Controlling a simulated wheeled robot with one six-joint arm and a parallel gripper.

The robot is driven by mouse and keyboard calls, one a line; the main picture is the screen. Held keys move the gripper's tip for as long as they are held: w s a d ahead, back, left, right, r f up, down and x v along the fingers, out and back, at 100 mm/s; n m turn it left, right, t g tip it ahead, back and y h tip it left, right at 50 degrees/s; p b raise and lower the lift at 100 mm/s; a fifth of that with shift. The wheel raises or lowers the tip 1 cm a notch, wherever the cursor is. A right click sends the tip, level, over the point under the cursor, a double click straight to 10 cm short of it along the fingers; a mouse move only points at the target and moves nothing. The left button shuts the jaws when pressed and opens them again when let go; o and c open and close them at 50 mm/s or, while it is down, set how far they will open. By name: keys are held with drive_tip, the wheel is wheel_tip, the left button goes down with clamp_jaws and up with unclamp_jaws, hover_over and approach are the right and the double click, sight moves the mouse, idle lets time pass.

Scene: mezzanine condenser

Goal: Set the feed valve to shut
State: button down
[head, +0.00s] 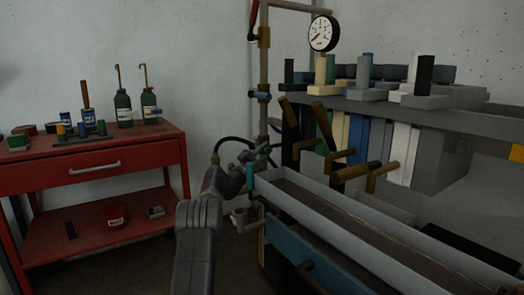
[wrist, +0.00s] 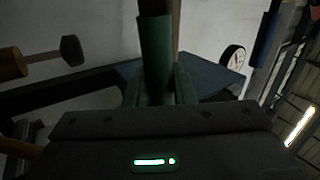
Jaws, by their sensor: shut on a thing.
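My gripper (head: 250,163) is at the pipework left of the long grey trough in the head view. It is shut on a green valve handle (wrist: 156,55), which stands upright between my jaws in the wrist view. In the head view, a teal-green bar (head: 250,178) shows at the jaws. No label can be read to show that this is the feed valve. The valve body is mostly hidden behind my gripper. A blue handle (head: 259,96) is higher on the same vertical pipe, and a red handle (head: 253,18) is near its top.
A grey trough (head: 350,222) runs to the right of my gripper. Above it is a rack (head: 450,117) with several projecting brown handles (head: 350,172). A pressure gauge (head: 323,33) is at the top; it also shows in the wrist view (wrist: 232,60). A red tool bench (head: 95,172) is at left.

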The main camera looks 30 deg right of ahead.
drive_tip(key=shift+f+m+g, duration=0.5)
drive_tip(key=shift+m+g, duration=0.3)
drive_tip(key=shift+m, duration=0.4)
drive_tip(key=shift+f, duration=0.1)
drive_tip(key=c, duration=1.3)
unclamp_jaws()
drive_tip(key=shift+o, duration=0.2)
drive_tip(key=p+v, duration=0.2)
drive_tip(key=v, duration=1.1)
drive_tip(key=shift+a+f, duration=0.3)
